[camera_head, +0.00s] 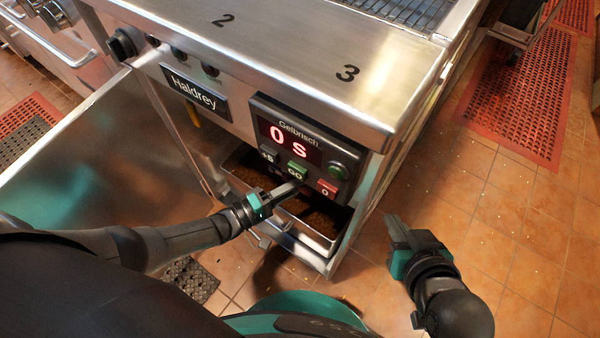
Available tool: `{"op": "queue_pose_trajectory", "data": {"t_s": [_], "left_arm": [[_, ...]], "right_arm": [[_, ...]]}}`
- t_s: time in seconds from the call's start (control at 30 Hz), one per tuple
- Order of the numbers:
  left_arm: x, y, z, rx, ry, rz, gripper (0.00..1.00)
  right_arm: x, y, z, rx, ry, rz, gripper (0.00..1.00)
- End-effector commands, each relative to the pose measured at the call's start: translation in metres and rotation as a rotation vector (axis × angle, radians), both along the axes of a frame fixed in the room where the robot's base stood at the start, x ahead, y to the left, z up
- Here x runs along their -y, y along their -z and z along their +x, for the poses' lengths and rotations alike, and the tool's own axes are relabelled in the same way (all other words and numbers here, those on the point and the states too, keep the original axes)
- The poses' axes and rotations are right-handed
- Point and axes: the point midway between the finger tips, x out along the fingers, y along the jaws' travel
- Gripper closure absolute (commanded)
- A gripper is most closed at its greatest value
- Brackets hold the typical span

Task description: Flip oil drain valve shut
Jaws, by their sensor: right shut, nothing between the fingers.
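A small yellow part (193,113), perhaps the oil drain valve's handle, shows inside the open fryer cabinet below the Haldrey plate; most of it is hidden. My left gripper (297,187) is at the cabinet opening, just below the control panel and above the pan. Whether its fingers are apart or touch anything is unclear. My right gripper (394,222) is shut and empty, over the floor to the right of the cabinet.
The control panel (318,150) reads "0 s" above its buttons. A metal pan (318,238) with brown contents sits low in the cabinet. The cabinet door (85,165) stands open at left. The steel counter (290,50) overhangs the opening. Tiled floor (500,240) is clear at right.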

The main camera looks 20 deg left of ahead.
Motion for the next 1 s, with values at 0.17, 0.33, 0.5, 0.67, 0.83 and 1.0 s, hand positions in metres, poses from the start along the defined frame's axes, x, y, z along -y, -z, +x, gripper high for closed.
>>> {"op": "queue_pose_trajectory", "data": {"t_s": [0.17,0.33,0.5,0.67,0.83,1.0], "left_arm": [[0.0005,-0.0029,-0.0056,-0.006,-0.004,-0.023,1.0],[0.0005,-0.0035,-0.0071,-0.008,-0.005,-0.031,1.0],[0.0005,-0.0039,-0.007,-0.007,-0.005,-0.033,1.0],[0.0005,-0.0043,-0.0069,-0.006,-0.005,-0.034,0.7],[0.0003,-0.0036,-0.0072,-0.007,-0.005,-0.03,0.51],[0.0001,-0.0028,-0.0077,-0.009,-0.004,-0.027,0.43]], "right_arm": [[0.005,-0.0002,-0.0026,-0.036,0.005,-0.018,1.0],[0.0064,0.0004,-0.0036,-0.047,0.007,-0.025,1.0],[0.0065,0.0005,-0.0037,-0.048,0.007,-0.024,1.0],[0.0064,0.0004,-0.0036,-0.047,0.007,-0.024,1.0],[0.0062,0.0003,-0.0036,-0.047,0.006,-0.023,1.0],[0.0061,0.0002,-0.0035,-0.046,0.006,-0.023,1.0]]}}
